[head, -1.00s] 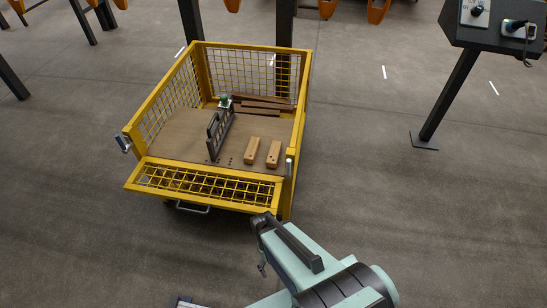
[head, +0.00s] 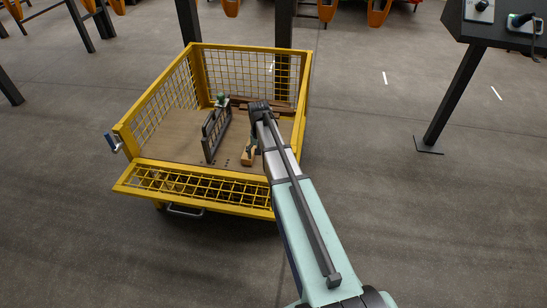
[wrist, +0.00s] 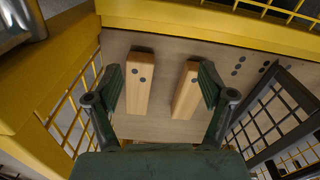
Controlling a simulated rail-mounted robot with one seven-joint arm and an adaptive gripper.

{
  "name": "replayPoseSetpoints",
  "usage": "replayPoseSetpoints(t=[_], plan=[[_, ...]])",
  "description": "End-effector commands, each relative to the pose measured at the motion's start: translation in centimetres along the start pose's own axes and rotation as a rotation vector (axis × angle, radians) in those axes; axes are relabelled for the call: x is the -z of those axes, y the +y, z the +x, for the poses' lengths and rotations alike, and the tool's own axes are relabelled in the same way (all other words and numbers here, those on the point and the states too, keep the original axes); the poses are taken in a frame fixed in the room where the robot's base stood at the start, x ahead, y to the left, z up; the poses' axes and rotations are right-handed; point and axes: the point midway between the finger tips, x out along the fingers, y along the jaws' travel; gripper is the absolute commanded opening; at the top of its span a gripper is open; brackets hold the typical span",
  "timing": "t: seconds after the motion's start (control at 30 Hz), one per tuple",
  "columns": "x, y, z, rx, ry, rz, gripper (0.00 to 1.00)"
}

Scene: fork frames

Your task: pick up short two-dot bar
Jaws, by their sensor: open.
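Two light wooden bars lie side by side on the crate floor in the wrist view. The left bar (wrist: 138,88) shows two dark dots near its upper end. The right bar (wrist: 186,92) shows one dot; it is partly seen in the head view (head: 247,158). The two-dot bar is hidden behind my arm in the head view. My gripper (wrist: 160,90) is open and empty above the bars, with its dark green fingers outside the pair, one on each side. In the head view my gripper (head: 254,142) is partly hidden by my arm.
The yellow mesh-sided crate (head: 128,132) surrounds the bars, with its front panel (head: 195,185) low. A dark rack (head: 214,133) stands left of the bars. Brown planks (head: 240,100) and a small green-topped object (head: 221,99) lie behind. A control stand (head: 458,95) is far right.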

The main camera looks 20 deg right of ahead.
Motion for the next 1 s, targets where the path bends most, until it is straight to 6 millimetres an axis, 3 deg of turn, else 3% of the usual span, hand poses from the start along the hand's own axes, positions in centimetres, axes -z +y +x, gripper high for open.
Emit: replayPoseSetpoints(t=[0.03,0.1,0.23,0.33,0.47,0.8,1.0], plan=[[4.5,1.0,-1.7,0.001,0.003,0.055,0.81],[7.5,2.4,-3.5,0.0,0.001,0.115,0.81],[10.6,4.3,-5.8,-0.001,-0.002,0.185,0.81],[11.3,4.9,-6.2,-0.001,-0.004,0.207,0.81],[11.2,5.0,-4.9,-0.002,-0.006,0.211,0.81],[11.2,5.0,1.8,-0.002,-0.006,0.209,0.81],[11.2,5.0,4.8,-0.002,-0.005,0.208,0.81]])
